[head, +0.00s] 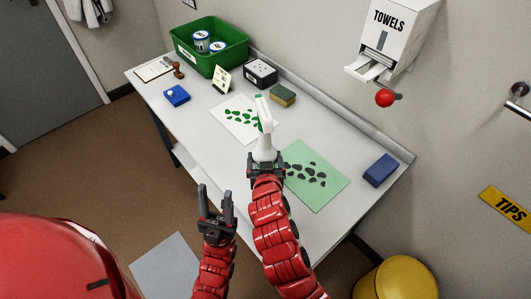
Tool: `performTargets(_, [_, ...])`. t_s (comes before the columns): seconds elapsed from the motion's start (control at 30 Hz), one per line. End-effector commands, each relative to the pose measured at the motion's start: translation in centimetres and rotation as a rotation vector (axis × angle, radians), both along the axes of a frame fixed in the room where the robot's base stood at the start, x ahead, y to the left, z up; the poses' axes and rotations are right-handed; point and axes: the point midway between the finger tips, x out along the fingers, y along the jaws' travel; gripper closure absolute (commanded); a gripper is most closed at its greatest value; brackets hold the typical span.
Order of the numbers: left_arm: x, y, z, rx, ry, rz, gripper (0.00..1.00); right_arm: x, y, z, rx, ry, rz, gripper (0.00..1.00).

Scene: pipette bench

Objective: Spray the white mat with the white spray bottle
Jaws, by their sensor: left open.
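The white spray bottle (265,146) has a white body and a green-tipped head. It stands roughly upright near the middle of the bench in the head view, overlapping the right side of the white mat. The white mat (226,108) lies flat with several green leaf-like shapes on it; the bottle hides part of its right edge. My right gripper (265,160) is at the lower part of the bottle, a jaw on each side, and looks shut on it. My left gripper (216,200) is open and empty, in front of the bench's near edge.
A green mat (327,200) with dark shapes lies right of the bottle. A blue block (380,170), sponge (282,95), dark box (260,73), card (221,79), blue item (176,95) and green bin (232,57) stand around. A towel dispenser (393,35) hangs above.

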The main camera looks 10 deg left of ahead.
Motion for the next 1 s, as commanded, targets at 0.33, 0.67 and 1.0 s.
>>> performTargets(0.33, [0.0, 0.0, -1.2, 0.000, 0.000, 0.000, 0.50, 0.0, -0.1, -3.5, -0.001, 0.002, -0.001, 1.00])
performTargets(0.67, [0.0, 0.0, -1.9, 0.000, 0.000, 0.000, 0.50, 0.1, -0.1, -5.5, 0.002, -0.003, 0.000, 1.00])
performTargets(1.0, [0.0, 0.0, -1.9, 0.000, 0.000, 0.000, 0.50, 0.1, -0.1, -5.5, 0.002, -0.003, 0.000, 1.00])
